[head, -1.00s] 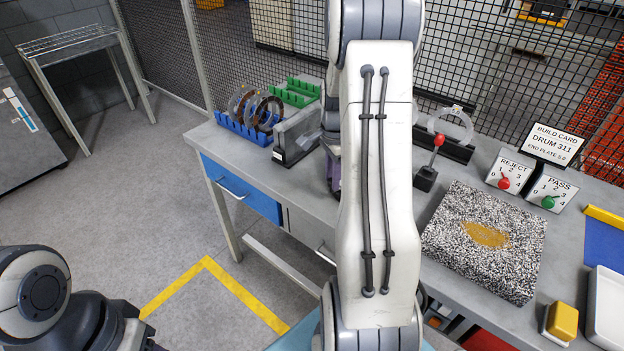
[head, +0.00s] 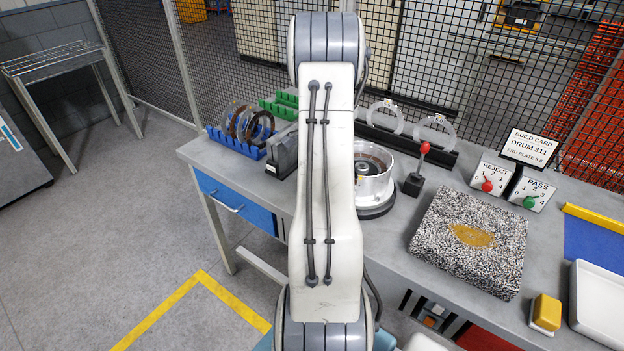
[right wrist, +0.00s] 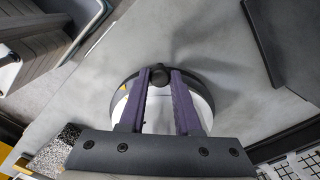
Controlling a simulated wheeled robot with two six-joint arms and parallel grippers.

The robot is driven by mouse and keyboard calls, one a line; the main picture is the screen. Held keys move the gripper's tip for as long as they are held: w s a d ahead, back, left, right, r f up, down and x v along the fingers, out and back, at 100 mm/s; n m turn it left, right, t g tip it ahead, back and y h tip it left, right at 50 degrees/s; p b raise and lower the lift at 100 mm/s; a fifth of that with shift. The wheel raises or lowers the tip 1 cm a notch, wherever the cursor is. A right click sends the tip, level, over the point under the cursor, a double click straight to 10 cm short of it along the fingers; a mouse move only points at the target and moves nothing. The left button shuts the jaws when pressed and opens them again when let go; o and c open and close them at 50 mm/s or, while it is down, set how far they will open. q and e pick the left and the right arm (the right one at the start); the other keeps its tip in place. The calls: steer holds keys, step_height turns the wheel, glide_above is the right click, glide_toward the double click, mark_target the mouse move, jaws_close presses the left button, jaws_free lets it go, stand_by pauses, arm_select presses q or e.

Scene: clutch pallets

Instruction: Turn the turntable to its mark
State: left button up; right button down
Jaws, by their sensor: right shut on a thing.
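The turntable (head: 376,210) is a dark round base on the bench, partly hidden behind my right arm. A silver drum (head: 372,186) stands on it, with brown rings inside. In the head view this gripper is hidden behind the arm. My left gripper is not in view.
A red-knobbed lever (head: 414,182) stands just right of the turntable. Clear rings in a black rack (head: 465,160) are behind. A blue rack (head: 238,146) of discs is at left. A speckled mat (head: 473,262), dials and a white tray (head: 603,300) are at right.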

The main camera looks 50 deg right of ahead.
steer(key=shift+d, duration=0.15)
steer(key=c, duration=0.6)
jaws_free()
steer(key=shift+r, duration=0.1)
step_height(320, 180, up, 10)
steer(key=b, duration=0.1)
steer(key=shift+r, duration=0.15)
